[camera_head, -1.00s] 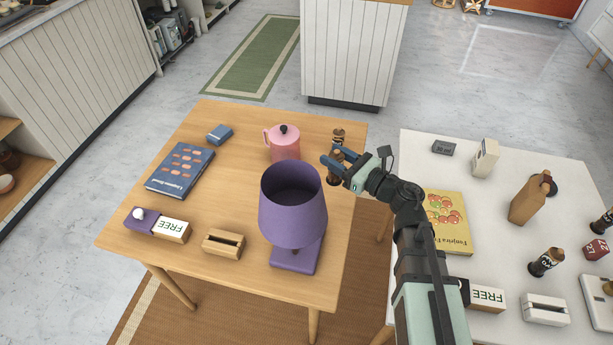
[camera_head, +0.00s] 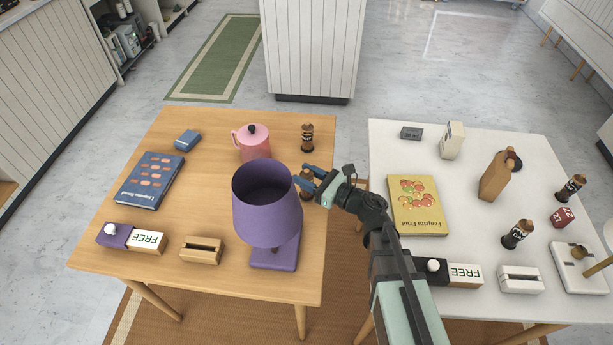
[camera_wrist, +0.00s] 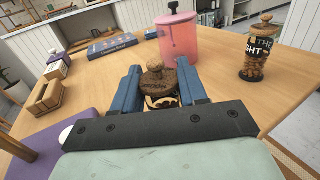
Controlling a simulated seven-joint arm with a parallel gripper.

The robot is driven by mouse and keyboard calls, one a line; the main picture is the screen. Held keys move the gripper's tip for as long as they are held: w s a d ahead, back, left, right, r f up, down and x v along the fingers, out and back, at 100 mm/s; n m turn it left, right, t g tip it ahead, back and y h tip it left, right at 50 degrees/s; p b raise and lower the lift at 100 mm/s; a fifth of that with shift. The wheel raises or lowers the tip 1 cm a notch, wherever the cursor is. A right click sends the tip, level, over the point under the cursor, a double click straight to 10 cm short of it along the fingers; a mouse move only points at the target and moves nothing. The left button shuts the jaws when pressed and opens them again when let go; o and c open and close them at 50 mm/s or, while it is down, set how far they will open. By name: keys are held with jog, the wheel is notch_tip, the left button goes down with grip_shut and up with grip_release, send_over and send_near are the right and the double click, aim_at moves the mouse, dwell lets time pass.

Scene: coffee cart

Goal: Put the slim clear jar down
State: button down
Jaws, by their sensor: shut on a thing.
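My gripper (camera_head: 312,182) is over the right part of the wooden table, just right of the purple lamp. It is shut on a slim clear jar with a round cork lid and dark contents. In the wrist view the jar (camera_wrist: 158,86) sits between the blue fingers (camera_wrist: 160,88). In the head view the fingers and lamp hide most of it. I cannot tell whether its base touches the table. A similar clear jar (camera_head: 307,138) stands upright farther back on the wooden table, apart from my gripper; it also shows in the wrist view (camera_wrist: 255,62).
The purple lamp (camera_head: 267,205) stands close left of my gripper. A pink pot (camera_head: 254,143) is behind it. A blue book (camera_head: 150,180) and a wooden holder (camera_head: 201,251) are farther left. The white table (camera_head: 465,205) to the right, across a gap, holds several items.

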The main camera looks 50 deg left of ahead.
jog(key=shift+f, duration=0.3)
jog(key=c, duration=0.6)
grip_release()
jog(key=shift+r, duration=0.15)
jog(key=v, duration=1.2)
jog(key=shift+o, duration=0.4)
